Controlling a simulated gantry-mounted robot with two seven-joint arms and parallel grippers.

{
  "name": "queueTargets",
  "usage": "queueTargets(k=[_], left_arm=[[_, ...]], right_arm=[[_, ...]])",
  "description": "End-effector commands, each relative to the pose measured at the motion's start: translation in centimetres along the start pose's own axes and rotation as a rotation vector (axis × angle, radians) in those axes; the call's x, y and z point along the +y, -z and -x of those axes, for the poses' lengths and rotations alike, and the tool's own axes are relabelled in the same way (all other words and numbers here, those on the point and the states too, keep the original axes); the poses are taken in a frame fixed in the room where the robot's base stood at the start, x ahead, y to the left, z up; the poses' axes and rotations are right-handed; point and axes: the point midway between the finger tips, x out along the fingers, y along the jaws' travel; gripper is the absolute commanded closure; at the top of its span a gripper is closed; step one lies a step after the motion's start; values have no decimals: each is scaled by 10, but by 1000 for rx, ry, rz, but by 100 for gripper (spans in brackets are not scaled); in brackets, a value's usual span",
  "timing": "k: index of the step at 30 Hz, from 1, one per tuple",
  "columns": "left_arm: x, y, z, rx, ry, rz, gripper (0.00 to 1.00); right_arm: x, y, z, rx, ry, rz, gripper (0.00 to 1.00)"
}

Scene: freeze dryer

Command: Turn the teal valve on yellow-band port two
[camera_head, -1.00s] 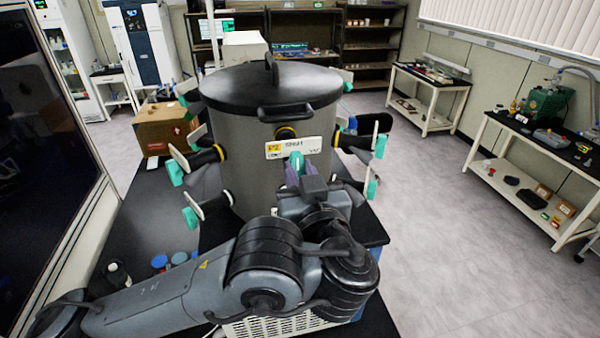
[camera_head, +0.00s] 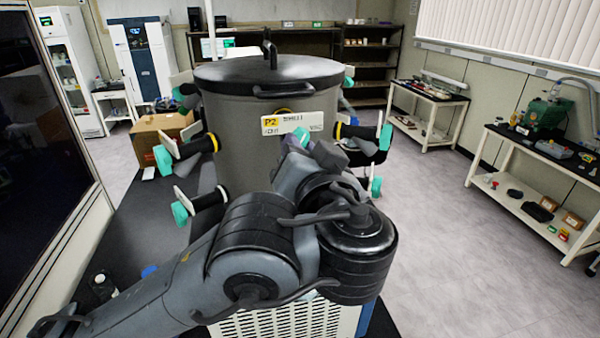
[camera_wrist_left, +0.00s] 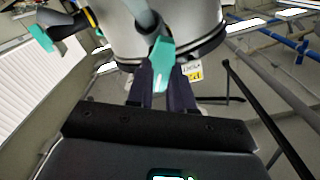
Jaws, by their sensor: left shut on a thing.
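The freeze dryer's grey drum (camera_head: 240,150) has several ports with teal-tipped valves. A label plate (camera_head: 292,123) with a yellow P2 patch sits on its front. Just below the plate, my left gripper (camera_head: 298,144) is shut on a teal valve handle (camera_head: 302,134), mostly hidden by the gripper. In the left wrist view, the teal handle (camera_wrist_left: 160,55) runs between the two dark fingers of the left gripper (camera_wrist_left: 163,80), with the P2 label (camera_wrist_left: 192,71) beside it. The front port is almost fully hidden in the head view. My right gripper is not in view.
A dark glossy panel (camera_head: 40,150) stands at the far left. Grey floor (camera_head: 450,240) is clear at right.

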Motion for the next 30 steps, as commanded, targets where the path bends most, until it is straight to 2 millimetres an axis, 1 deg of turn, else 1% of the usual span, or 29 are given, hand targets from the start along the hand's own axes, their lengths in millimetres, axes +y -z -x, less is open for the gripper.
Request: queueTargets(k=[1,3,12,21,30], left_arm=[[3,-4,0,1,0,-42,100],[3,-4,0,1,0,-108,100],[2,-2,0,0,1,-359,100],[2,-1,0,0,0,-511,100],[2,0,0,0,0,-561,100]], right_arm=[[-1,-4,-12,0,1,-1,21],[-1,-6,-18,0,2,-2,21],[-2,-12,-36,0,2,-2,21],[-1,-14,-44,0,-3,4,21],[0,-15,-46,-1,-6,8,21]])
